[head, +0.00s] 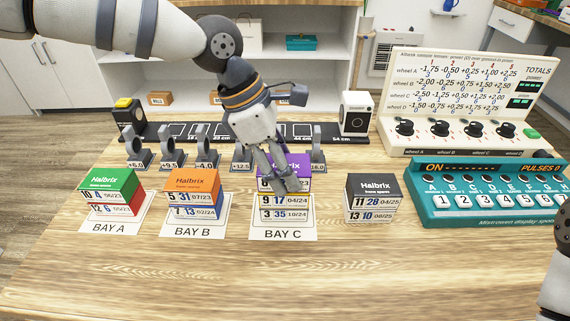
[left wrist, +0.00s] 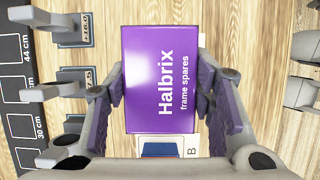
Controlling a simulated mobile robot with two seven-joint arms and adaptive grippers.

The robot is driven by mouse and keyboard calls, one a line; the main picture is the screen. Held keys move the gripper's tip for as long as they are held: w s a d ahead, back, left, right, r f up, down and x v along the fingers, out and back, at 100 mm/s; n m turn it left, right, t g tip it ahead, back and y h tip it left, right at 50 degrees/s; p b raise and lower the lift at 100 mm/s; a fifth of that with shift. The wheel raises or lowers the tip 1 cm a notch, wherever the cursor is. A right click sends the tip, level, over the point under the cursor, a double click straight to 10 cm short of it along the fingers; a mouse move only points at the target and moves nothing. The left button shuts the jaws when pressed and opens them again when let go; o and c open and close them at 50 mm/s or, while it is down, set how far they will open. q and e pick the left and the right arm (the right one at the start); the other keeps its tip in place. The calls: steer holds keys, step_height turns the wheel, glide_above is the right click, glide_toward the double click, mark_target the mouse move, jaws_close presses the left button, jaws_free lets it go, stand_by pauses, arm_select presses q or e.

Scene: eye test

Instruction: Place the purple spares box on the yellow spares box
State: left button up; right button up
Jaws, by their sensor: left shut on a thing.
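In the head view my left gripper (head: 285,183) reaches down over Bay C, shut on the purple spares box (head: 299,163). The purple box also shows in the left wrist view (left wrist: 160,75), lying flat between the two fingers of my left gripper (left wrist: 163,92). The yellow spares box (head: 286,201) is right below it, on top of another box (head: 286,215) on the Bay C card (head: 285,235). The fingers hide part of the purple box's front. I cannot tell whether the purple and yellow boxes touch. My right gripper is not seen in the head view.
Bay A (head: 116,227) has a green box on a red one; Bay B (head: 193,231) has an orange box on a blue one. A black-topped stack (head: 373,186) stands right of Bay C. Ring stands are behind, a teal console (head: 490,215) at right. The front table is clear.

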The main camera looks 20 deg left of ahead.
arm_select(q)
steer(key=shift+f, duration=0.15)
steer(key=o, duration=1.2)
steer(key=p+v, duration=0.1)
steer(key=v, duration=1.1)
steer(key=shift+s, duration=0.1)
